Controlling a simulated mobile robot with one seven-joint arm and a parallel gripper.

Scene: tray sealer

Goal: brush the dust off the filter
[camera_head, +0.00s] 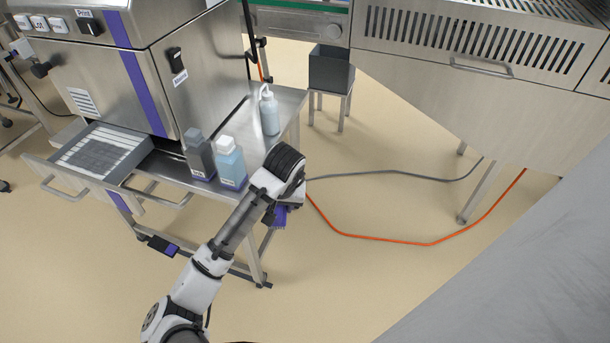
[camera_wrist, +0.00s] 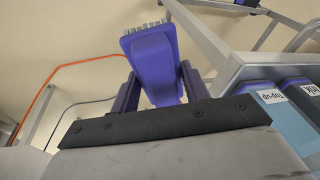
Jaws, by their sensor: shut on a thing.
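The filter (camera_head: 112,143) lies flat in the pulled-out drawer (camera_head: 62,178) at the lower front of the steel machine, at the left of the head view. It is pale with a darker grey, dust-like patch over its middle. My gripper (camera_head: 283,208) is right of the table, well apart from the filter. In the wrist view my gripper (camera_wrist: 158,92) is shut on a purple brush (camera_wrist: 152,62) with pale bristles at its far end. The brush is mostly hidden by my wrist in the head view. The filter does not show in the wrist view.
A dark bottle (camera_head: 199,158) and a blue bottle (camera_head: 230,165) stand at the table's front edge, between my gripper and the drawer. A squeeze bottle (camera_head: 269,112) stands farther back.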

